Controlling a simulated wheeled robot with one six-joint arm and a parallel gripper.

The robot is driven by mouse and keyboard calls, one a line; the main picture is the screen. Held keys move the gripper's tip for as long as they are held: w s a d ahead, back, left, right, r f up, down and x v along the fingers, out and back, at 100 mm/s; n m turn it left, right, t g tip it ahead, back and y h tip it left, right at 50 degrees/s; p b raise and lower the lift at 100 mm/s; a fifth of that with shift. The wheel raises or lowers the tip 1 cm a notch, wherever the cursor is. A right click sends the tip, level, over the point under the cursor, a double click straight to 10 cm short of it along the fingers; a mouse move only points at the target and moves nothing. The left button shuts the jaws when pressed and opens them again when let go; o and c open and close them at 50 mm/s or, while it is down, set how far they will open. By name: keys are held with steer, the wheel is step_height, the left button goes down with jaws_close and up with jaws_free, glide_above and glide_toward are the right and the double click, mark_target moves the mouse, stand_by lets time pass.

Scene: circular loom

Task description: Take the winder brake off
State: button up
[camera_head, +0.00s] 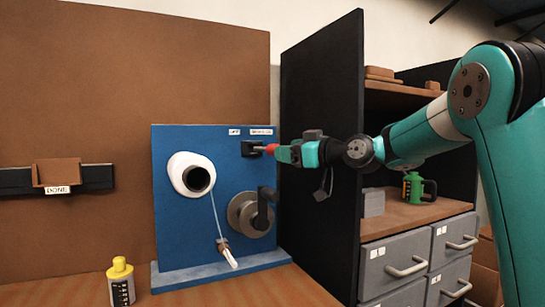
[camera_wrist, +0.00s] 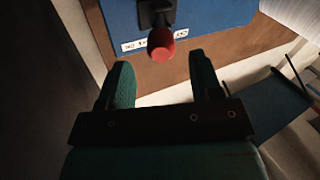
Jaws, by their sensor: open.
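The blue winder panel (camera_head: 215,140) stands on the table. At its upper right is a black switch block (camera_head: 251,148) with a lever ending in a red knob (camera_head: 270,148), under two small white labels (camera_head: 260,132); I take this lever for the winder brake. My gripper (camera_head: 282,153) is just right of the knob. In the wrist view the red knob (camera_wrist: 161,42) lies just beyond the fingertips, lined up with the gap between them. My gripper (camera_wrist: 163,72) is open and empty there. Whether a finger touches the knob cannot be told.
The panel also carries a white bobbin (camera_head: 191,174), a thread guide (camera_head: 223,246) and a grey disc with a black handle (camera_head: 250,214). A black cabinet side (camera_head: 320,150) stands close behind my gripper. A yellow-capped bottle (camera_head: 121,282) stands at the front left.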

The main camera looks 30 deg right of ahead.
mark_target(268, 149)
steer(key=p+x, duration=0.1)
steer(key=x, duration=0.4)
steer(key=shift+w+a, duration=0.2)
steer(key=shift+w, duration=0.15)
